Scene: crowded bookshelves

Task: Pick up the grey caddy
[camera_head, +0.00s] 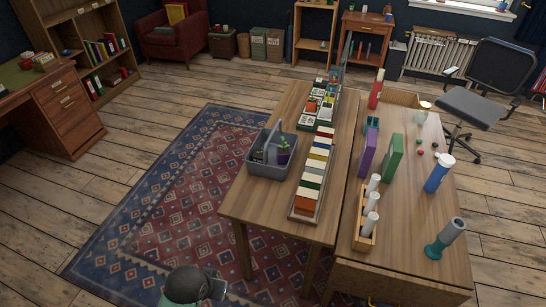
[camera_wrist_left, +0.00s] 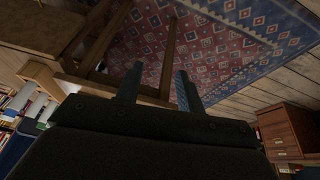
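The grey caddy (camera_head: 262,168) stands upright on the left wooden table, near its left edge, with its handle raised. It holds dark, green and purple items that are too small to name. My left gripper (camera_wrist_left: 160,72) is open in the left wrist view, its two fingers apart with nothing between them. The rug and a table leg show beyond the fingers. A rounded part of my arm shows at the bottom of the head view, below and apart from the caddy; its fingertips cannot be made out there. My right gripper is not in view.
A long tray of coloured cards (camera_head: 314,176) stands just right of the caddy, with boxes of small items (camera_head: 320,104) behind. The right table (camera_head: 415,225) holds bottles, books and a wooden rack (camera_head: 364,232). The patterned rug (camera_head: 170,200) left of the tables is clear.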

